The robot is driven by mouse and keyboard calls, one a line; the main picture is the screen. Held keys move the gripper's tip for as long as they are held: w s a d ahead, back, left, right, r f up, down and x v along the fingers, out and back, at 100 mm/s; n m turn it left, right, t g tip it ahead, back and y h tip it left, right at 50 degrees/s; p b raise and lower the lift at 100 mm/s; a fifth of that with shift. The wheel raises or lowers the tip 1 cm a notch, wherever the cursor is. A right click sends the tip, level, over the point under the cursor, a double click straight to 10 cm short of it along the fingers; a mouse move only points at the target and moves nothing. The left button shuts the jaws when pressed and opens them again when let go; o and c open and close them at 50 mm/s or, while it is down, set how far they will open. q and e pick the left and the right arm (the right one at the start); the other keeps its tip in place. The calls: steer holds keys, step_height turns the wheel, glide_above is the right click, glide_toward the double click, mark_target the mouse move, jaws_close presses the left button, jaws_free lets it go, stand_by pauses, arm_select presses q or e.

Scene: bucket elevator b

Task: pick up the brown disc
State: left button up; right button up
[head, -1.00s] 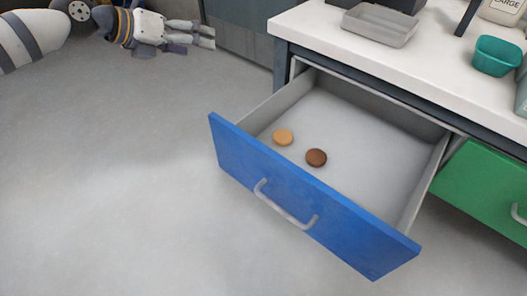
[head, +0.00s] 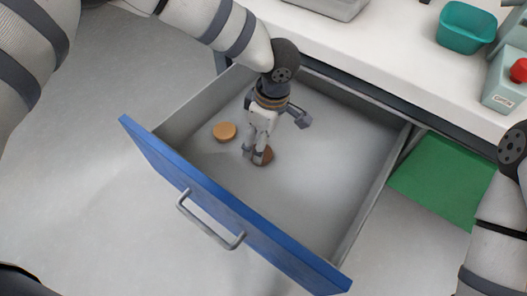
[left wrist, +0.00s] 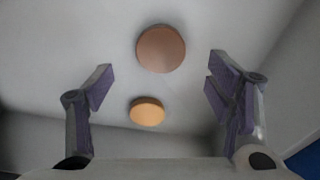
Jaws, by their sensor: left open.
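The brown disc (head: 265,156) lies on the floor of the open blue-fronted drawer (head: 215,205), partly hidden by my left gripper in the head view. In the left wrist view the brown disc (left wrist: 161,48) shows whole, ahead of and between the open fingers. My left gripper (head: 262,152) points down into the drawer over the disc; in the left wrist view its fingers (left wrist: 160,82) are spread wide with nothing held. A tan-orange disc (head: 224,131) lies to the left of the brown one in the head view. My right gripper is out of view.
Drawer walls (head: 368,205) surround the discs. The white counter (head: 400,75) overhangs the drawer's back, carrying a teal bin (head: 466,28) and a grey tray (head: 335,5). The drawer's right part is clear.

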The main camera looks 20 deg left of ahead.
arm_select(q)
steer(key=f, duration=0.5)
steer(key=shift+a, duration=0.2)
steer(key=c, duration=1.3)
